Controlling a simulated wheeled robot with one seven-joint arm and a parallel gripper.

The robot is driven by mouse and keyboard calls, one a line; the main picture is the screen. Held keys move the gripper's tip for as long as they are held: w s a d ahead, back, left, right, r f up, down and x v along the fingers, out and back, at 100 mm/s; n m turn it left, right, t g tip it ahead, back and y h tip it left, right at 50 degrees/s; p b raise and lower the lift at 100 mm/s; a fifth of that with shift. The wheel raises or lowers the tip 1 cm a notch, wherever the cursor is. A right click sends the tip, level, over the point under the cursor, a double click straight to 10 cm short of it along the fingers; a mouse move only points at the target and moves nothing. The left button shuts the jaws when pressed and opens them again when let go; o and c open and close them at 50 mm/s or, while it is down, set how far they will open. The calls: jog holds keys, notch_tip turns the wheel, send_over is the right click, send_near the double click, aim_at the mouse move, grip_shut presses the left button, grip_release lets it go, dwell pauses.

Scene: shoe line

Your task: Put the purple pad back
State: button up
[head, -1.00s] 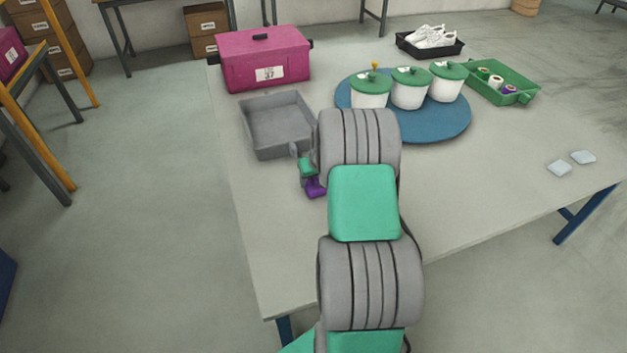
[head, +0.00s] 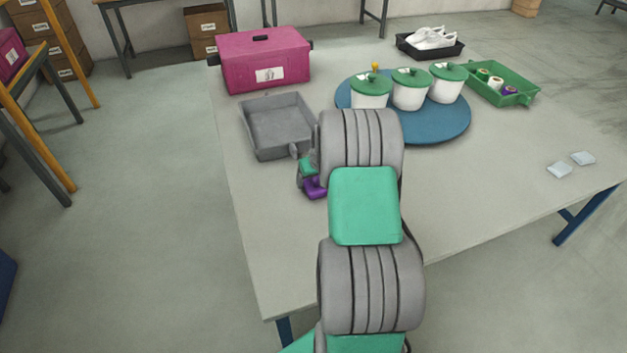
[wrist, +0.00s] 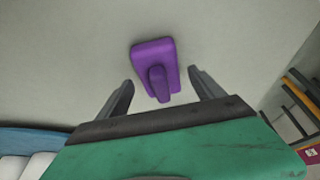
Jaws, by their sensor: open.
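The purple pad (wrist: 152,54) has a flat base and a raised knob, and it shows between my open fingers in the wrist view. It appears to rest on the table, with a visible gap to each finger. In the head view the pad (head: 315,188) is left of my arm and partly covered by it. My gripper (wrist: 161,84) is open and empty around the knob's sides. In the head view the gripper is mostly hidden behind my arm.
A grey tray (head: 302,151) lies just beyond the pad, with a magenta box (head: 225,72) behind it. A blue round mat (head: 448,128) holds white pots (head: 409,94) with green lids. A green tray (head: 527,99) and clear squares (head: 559,170) are to the right. The front table is clear.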

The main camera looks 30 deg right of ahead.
jog(key=p+v, duration=0.1)
jog(key=v, duration=1)
jog(key=s+a+r+n, duration=0.1)
jog(key=s+a+r, duration=0.15)
jog(key=a, duration=0.45)
jog(key=s+a+r+n, duration=0.1)
jog(key=s+a+r, duration=0.15)
jog(key=a, duration=0.45)
jog(key=s+a+n+g+y, duration=0.1)
jog(key=s+a+g, duration=0.1)
jog(key=s+a, duration=1)
jog(key=shift+s+a, duration=0.4)
jog(key=shift+s, duration=0.8)
jog(key=shift+r, duration=0.2)
notch_tip(320, 180, up, 15)
jog(key=w+p, duration=0.1)
jog(key=p, duration=1.2)
jog(key=shift+r+t, duration=0.2)
jog(key=shift+t, duration=0.2)
